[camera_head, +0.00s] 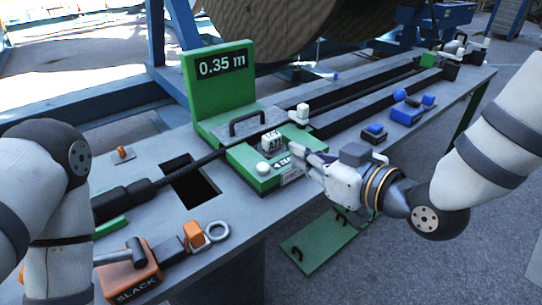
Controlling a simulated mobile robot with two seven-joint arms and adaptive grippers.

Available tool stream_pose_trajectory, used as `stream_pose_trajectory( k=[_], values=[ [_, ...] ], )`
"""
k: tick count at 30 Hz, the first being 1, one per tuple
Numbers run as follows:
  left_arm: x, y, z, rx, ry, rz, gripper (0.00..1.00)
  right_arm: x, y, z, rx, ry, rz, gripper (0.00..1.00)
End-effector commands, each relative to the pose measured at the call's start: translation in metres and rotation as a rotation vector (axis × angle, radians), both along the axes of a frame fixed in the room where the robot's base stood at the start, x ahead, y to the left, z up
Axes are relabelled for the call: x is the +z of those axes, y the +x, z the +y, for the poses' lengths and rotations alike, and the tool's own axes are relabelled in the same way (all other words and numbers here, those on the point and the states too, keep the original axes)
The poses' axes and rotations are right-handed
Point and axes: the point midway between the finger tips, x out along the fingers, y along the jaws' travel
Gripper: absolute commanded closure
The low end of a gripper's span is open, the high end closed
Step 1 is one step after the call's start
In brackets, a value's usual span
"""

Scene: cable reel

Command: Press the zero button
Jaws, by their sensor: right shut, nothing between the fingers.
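The green measuring unit (214,92) stands on the grey bench, with a display (222,65) reading 0.35 m. On its low front part is a white block-like button (271,141) with dark marks too small to read surely. A small white round piece (263,168) and a partly covered label (284,162) lie nearer the front edge. I cannot tell for certain which one is the zero button. My right gripper (301,158) is shut and empty, its fingertips just right of the white button and over the label; contact is unclear.
A black cable (205,160) runs along the bench through the unit, under a black handle (247,121). An orange SLACK box (128,272) stands front left. Blue buttons (407,108) sit to the right. A large wooden reel (270,25) is behind.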

Motion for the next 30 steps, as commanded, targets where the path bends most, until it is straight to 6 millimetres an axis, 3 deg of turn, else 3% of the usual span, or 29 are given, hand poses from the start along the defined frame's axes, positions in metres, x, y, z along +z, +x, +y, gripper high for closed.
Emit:
stream_pose_trajectory(
  k=[15, 22, 30],
  values=[
    [-0.016, -0.017, 0.000, 0.000, -0.001, 0.064, 0.57, -0.031, 0.079, 0.059, 0.002, 0.000, 0.008, 1.00],
    [-0.019, -0.020, 0.000, -0.001, 0.000, 0.076, 0.57, -0.061, 0.077, 0.056, -0.001, 0.000, 0.007, 1.00],
    [-0.019, -0.020, 0.000, -0.001, 0.000, 0.076, 0.57, -0.064, 0.076, 0.056, -0.001, -0.001, 0.001, 1.00]
  ],
)
